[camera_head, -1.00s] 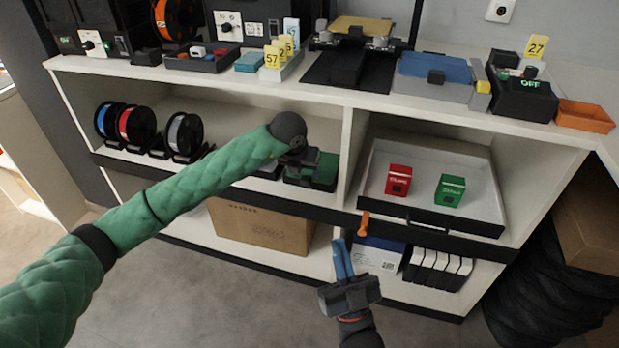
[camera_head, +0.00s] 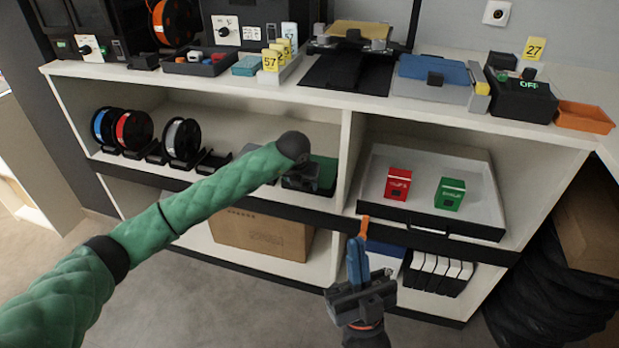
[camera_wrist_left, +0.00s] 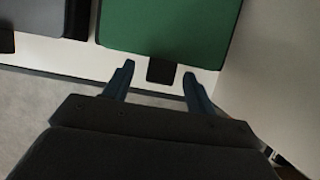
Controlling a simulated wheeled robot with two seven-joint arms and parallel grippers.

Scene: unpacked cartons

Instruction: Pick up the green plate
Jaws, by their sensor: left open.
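The green plate (camera_head: 327,172) lies in the shelf's middle-left compartment, partly hidden by my left arm in the head view. In the left wrist view the green plate (camera_wrist_left: 170,28) fills the top, with a black tab (camera_wrist_left: 160,71) on its near edge. My left gripper (camera_wrist_left: 158,72) is open, its two blue fingers on either side of the tab; contact is not clear. In the head view my left gripper (camera_head: 300,180) is a dark shape just in front of the plate, its fingers hidden. My right gripper (camera_head: 357,250) points up in front of the lower shelf, its blue fingers close together.
A white side wall stands right of the green plate. A dark grey plate (camera_wrist_left: 35,15) lies left of it. A drawer tray (camera_head: 430,215) with a red box (camera_head: 398,184) and a green box (camera_head: 450,194) is on the right. An orange handle (camera_head: 364,228) is near my right gripper.

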